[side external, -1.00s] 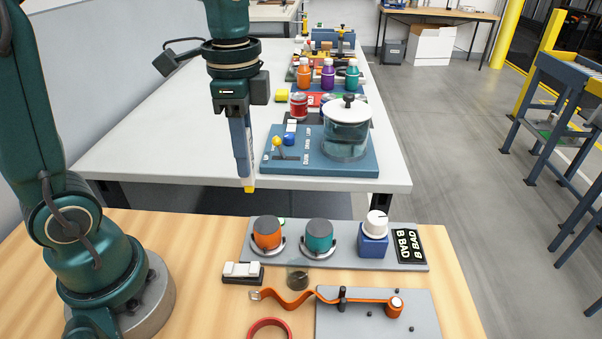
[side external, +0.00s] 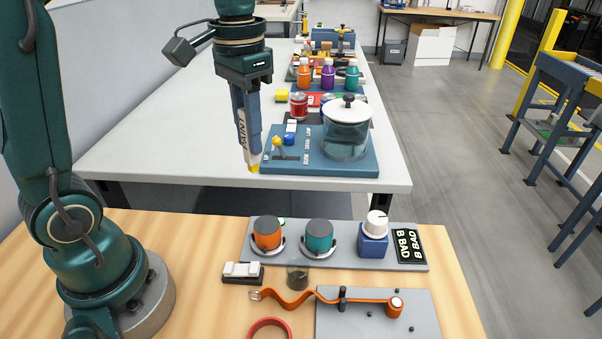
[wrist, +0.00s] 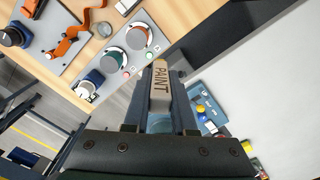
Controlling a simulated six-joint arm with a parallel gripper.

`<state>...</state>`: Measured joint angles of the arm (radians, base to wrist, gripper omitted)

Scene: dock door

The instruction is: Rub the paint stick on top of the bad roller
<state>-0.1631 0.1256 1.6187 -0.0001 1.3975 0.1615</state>
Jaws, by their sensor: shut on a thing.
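In the wrist view the paint stick (wrist: 160,90) lies between the fingers. A "B BAD" label (side external: 408,244) lies at the right end of a grey panel (side external: 340,256), beside a blue block with a white round top (side external: 374,240). I cannot tell which thing is the bad roller.
An orange knob (side external: 267,234) and a teal knob (side external: 318,236) stand on the grey panel. In front are a white-topped switch block (side external: 242,270), an orange strap (side external: 290,300) and a red ring (side external: 270,328). A lidded pot (side external: 346,135) stands on the white table behind.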

